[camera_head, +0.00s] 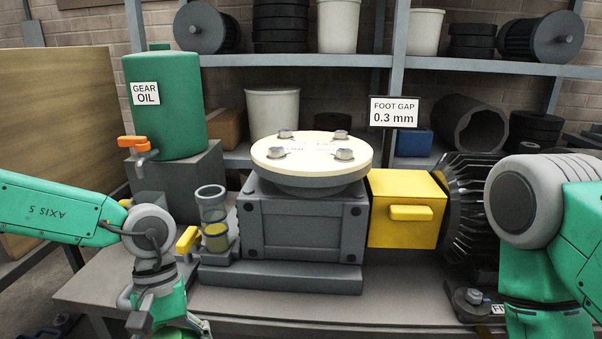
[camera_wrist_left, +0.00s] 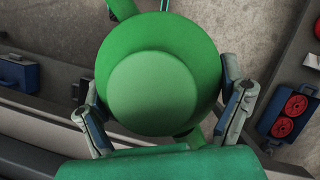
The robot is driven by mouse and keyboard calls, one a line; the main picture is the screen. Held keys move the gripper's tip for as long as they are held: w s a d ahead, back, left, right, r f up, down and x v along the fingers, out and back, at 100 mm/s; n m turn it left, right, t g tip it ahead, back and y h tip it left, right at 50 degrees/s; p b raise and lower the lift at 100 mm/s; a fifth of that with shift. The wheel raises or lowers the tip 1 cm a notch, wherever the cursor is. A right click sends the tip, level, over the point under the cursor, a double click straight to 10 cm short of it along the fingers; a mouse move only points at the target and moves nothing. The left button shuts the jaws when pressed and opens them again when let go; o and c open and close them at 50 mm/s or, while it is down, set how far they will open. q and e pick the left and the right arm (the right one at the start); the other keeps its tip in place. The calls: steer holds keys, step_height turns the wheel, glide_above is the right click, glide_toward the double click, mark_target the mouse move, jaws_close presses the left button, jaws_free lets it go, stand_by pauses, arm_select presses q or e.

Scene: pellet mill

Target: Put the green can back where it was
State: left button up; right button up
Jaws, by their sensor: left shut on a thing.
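The green can (camera_wrist_left: 150,88) fills the middle of the left wrist view, seen end-on. My left gripper (camera_wrist_left: 162,115) is shut on it, with one finger on each side. In the head view my left arm comes in from the left and hangs down by the front edge of the bench at the lower left; its fingers and the can cannot be made out clearly there. My right arm shows at the right edge of the head view, but its gripper is out of the picture.
A gearbox with a round cream cover (camera_head: 311,152) stands mid-bench, with a yellow coupling guard (camera_head: 404,208) and motor. A green gear oil tank (camera_head: 165,105) stands at left. The wrist view shows floor, a blue box (camera_wrist_left: 33,73) and a case with red discs (camera_wrist_left: 290,117).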

arm_select(q)
steer(key=a+f+m, duration=0.1)
steer(key=a+f+m+y+b, duration=0.1)
steer(key=f+m, duration=0.1)
steer(key=s+a+f+m, duration=0.1)
steer(key=f, duration=0.1)
steer(key=shift+m+y, duration=0.3)
arm_select(e)
step_height(320, 180, down, 2)
steer(key=shift+c, duration=0.7)
arm_select(q)
steer(key=shift+r, duration=0.1)
arm_select(e)
steer(key=shift+s+a+f, duration=0.1)
steer(key=shift+a, duration=0.05)
